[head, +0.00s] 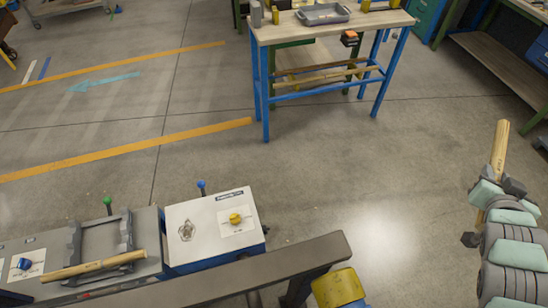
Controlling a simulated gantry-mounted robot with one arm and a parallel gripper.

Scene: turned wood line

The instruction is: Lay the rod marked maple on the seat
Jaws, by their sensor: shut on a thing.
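My gripper (492,208) is at the right edge of the head view, shut on a pale wooden rod (498,150). The rod stands steeply, its upper end clear of the jaws and its lower part partly hidden by them. No marking on it can be read. Another wooden rod (95,266), with small dark lettering too small to read, lies across the front of a grey cradle-like frame (126,232) at the lower left. The frame may be the seat; I cannot tell for sure. My gripper is far to the right of it.
A white control box (200,215) with a yellow knob adjoins the frame. A dark beam (250,268) and a yellow object (338,288) are at the bottom. A blue-legged workbench (285,30) carries a grey tray (323,14). Open floor lies between.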

